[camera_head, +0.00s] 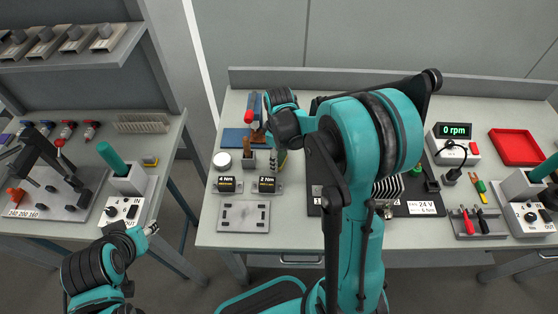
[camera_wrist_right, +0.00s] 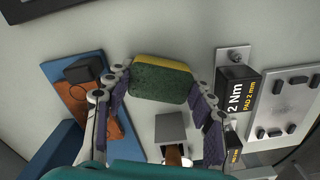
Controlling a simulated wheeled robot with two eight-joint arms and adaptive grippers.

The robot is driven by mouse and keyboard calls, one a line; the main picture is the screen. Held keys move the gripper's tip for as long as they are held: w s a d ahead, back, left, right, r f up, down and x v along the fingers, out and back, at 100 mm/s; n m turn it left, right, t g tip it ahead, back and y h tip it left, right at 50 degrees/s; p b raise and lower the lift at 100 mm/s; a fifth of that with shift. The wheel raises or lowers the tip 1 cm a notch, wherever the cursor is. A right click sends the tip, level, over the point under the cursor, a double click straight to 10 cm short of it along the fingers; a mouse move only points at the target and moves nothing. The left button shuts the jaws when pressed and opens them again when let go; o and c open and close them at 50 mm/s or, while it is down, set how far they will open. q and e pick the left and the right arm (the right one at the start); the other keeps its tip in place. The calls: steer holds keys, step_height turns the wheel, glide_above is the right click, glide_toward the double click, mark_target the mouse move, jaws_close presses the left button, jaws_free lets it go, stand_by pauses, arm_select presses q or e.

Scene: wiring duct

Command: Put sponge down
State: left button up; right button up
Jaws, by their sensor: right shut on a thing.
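The sponge (camera_wrist_right: 160,82), green with a yellow layer, sits between the fingers of my right gripper (camera_wrist_right: 158,105) in the right wrist view. The gripper is shut on it. In the head view my right gripper (camera_head: 271,146) is over the back left of the middle bench, pointing down and partly hidden by my own arm. A small green patch there, probably the sponge (camera_head: 282,158), shows beside it. I cannot tell whether the sponge touches the bench. My left gripper (camera_head: 151,229) is in front of the left bench, its jaw state too small to tell.
Near the right gripper are a blue mat (camera_head: 232,138) with an orange-brown piece, a grey holder (camera_wrist_right: 170,128), a 2 Nm block (camera_wrist_right: 235,95), a 4 Nm block (camera_head: 227,184) and a white round tin (camera_head: 222,160). A grey plate (camera_head: 243,216) lies nearer the front edge.

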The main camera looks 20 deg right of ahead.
steer(key=shift+f, duration=0.45)
steer(key=shift+f, duration=0.2)
steer(key=o, duration=1.2)
steer(key=shift+r, duration=0.1)
